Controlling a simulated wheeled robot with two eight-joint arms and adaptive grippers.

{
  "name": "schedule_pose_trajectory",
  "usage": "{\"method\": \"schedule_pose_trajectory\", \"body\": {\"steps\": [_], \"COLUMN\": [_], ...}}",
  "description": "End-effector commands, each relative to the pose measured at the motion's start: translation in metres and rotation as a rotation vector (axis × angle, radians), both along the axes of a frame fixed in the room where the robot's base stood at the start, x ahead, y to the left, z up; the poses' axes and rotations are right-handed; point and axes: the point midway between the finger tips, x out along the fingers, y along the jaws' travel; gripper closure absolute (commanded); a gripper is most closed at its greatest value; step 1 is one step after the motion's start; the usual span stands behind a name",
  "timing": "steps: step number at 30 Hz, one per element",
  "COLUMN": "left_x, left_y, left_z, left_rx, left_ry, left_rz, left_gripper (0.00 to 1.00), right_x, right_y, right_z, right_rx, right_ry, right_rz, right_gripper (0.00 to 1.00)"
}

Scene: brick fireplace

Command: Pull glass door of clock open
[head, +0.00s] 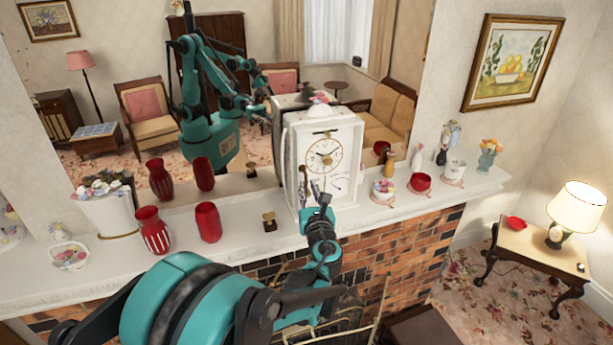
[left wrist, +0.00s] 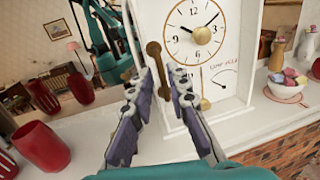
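The clock (head: 345,135) is a tall white case standing upright on the mantel, with a round dial that also shows in the left wrist view (left wrist: 196,30). Its front looks shut, though the glass itself is hard to make out. A brass handle (left wrist: 153,50) stands upright at the left edge of the front in the left wrist view. My left gripper (head: 318,204) is in front of the lower part of the clock. Its two fingers (left wrist: 158,72) are apart, one on each side of the handle's lower part. Contact with the handle cannot be told. My right gripper is out of view.
Red vases (head: 208,222) and a small brass item (head: 269,222) stand left of the clock. A mirror behind reflects the room and my body. The mantel (head: 250,245) has a narrow bare front edge.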

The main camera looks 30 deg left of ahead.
Motion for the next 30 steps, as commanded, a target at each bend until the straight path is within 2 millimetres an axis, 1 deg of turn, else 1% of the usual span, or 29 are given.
{"method": "schedule_pose_trajectory", "body": {"steps": [1,3,9,18,19,21,30], "left_x": [0.008,0.016,0.033,0.036,0.036,0.036,0.037], "left_y": [0.007,0.014,0.026,0.028,0.028,0.028,0.025], "left_z": [0.001,0.001,0.001,0.0,0.0,0.0,0.0], "left_rx": [-0.001,-0.002,-0.003,-0.004,-0.004,-0.004,-0.004], "left_ry": [-0.001,-0.001,-0.001,-0.002,-0.002,-0.002,-0.002], "left_rz": [0.003,0.002,0.001,0.0,0.0,0.0,0.0], "left_gripper": [0.83,0.83,0.83,0.83,0.86,1.0,1.0], "right_x": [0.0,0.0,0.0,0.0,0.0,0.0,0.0], "right_y": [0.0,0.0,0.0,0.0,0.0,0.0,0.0], "right_z": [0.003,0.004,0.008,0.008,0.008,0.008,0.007], "right_rx": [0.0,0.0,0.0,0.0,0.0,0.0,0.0], "right_ry": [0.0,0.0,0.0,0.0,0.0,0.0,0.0], "right_rz": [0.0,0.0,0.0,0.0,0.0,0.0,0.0], "right_gripper": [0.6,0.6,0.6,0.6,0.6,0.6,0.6]}}
